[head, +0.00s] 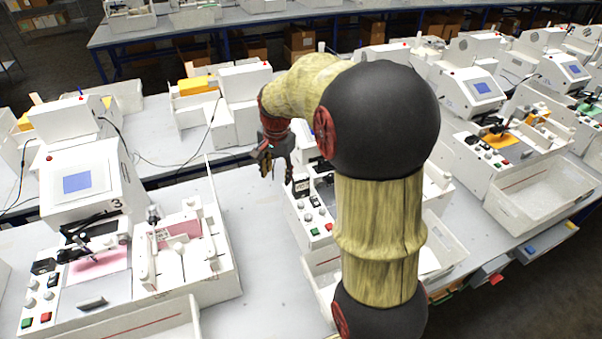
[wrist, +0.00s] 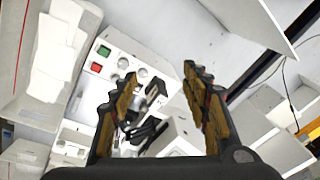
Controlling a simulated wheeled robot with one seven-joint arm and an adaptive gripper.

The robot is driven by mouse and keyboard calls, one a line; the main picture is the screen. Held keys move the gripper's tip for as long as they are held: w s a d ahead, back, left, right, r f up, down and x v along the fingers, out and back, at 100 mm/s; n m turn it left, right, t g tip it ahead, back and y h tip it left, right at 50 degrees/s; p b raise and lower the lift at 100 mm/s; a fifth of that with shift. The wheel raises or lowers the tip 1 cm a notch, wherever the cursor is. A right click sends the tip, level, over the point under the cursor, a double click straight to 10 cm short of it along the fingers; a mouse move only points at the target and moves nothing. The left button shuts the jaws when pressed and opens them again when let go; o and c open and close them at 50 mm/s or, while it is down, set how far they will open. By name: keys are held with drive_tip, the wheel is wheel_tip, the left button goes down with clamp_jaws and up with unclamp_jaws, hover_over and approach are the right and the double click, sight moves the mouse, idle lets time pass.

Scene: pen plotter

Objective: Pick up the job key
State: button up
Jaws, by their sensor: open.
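My gripper (head: 278,172) hangs open and empty above the plotter just right of the middle bench gap in the head view. In the wrist view its two fingers (wrist: 158,72) stand apart, with that plotter's control panel (wrist: 118,62) beyond them. A small black block (wrist: 155,90) on the panel shows between the fingers; in the head view a black block (head: 301,188) sits at the panel's upper left. I cannot tell for sure whether it is the job key or its socket. My arm hides much of this plotter in the head view.
Plotter 3 (head: 80,185) stands at the left with its white tray (head: 222,277). More plotters (head: 480,85) line the bench at the right. The grey bench (head: 265,260) is clear between the near machines. White bins (head: 540,195) stand along the front edge.

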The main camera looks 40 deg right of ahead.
drive_tip(key=w+d+f+m+g+p, duration=0.1)
drive_tip(key=w+d+f+m+p, duration=0.2)
drive_tip(key=w+d+p, duration=0.3)
drive_tip(key=m+g+p, duration=0.1)
drive_tip(key=m+p, duration=0.3)
hover_over(301, 177)
drive_tip(key=shift+y, duration=0.3)
drive_tip(key=f, duration=0.6)
drive_tip(key=shift+s+a, duration=0.15)
drive_tip(key=shift+a, duration=0.05)
drive_tip(key=shift+d+f+m+p, duration=0.25)
drive_tip(key=shift+f+m+p, duration=0.05)
drive_tip(key=shift+f, duration=0.4)
drive_tip(key=shift+w+f+p, duration=0.15)
drive_tip(key=shift+f+p, duration=0.35)
drive_tip(key=shift+f, duration=1.3)
drive_tip(key=shift+w+f+p, duration=0.15)
drive_tip(key=shift+f+p, duration=0.3)
drive_tip(key=shift+f, duration=1.35)
drive_tip(key=shift+c, duration=0.7)
drive_tip(key=c, duration=1)
drive_tip(key=shift+c, duration=0.2)
